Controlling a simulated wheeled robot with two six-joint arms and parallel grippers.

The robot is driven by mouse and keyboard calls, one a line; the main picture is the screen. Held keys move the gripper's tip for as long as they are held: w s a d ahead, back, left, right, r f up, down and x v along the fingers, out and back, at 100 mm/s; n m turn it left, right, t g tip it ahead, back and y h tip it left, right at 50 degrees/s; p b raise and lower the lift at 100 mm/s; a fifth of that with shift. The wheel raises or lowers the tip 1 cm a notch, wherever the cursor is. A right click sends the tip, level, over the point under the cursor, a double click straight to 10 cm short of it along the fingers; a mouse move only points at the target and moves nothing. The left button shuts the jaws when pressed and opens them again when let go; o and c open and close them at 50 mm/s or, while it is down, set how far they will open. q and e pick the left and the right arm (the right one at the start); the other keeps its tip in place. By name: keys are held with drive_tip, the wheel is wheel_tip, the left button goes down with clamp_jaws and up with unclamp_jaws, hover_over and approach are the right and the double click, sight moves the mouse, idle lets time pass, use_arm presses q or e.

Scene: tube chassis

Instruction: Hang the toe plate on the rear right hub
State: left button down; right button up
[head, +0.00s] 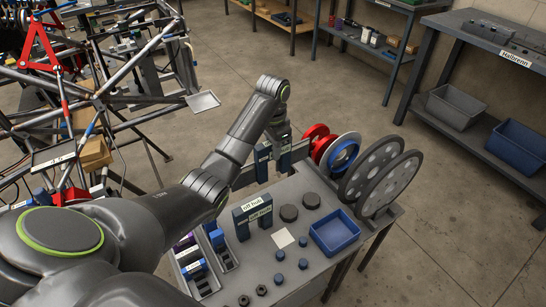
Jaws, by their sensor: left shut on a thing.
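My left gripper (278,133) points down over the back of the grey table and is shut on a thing. That appears to be the toe plate, a grey flat plate (299,151) showing on both sides of dark blue labelled blocks (263,158). The gripper and blocks hide much of it, and I cannot tell whether the plate touches them. The tube chassis (95,100) stands at the left, with red and blue suspension arms. I cannot pick out the rear right hub. My right gripper is not in view.
The table (330,270) holds "off hub" blocks (245,222), dark pucks (289,213), a blue tray (335,232) and upright discs (390,180). A pale flat plate (203,101) sits by the chassis. Shelves (480,50) line the right; the floor between (330,95) is clear.

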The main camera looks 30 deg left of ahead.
use_arm(q)
drive_tip(key=shift+r, duration=0.35)
wheel_tip(320, 180, up, 3)
drive_tip(key=p, duration=0.3)
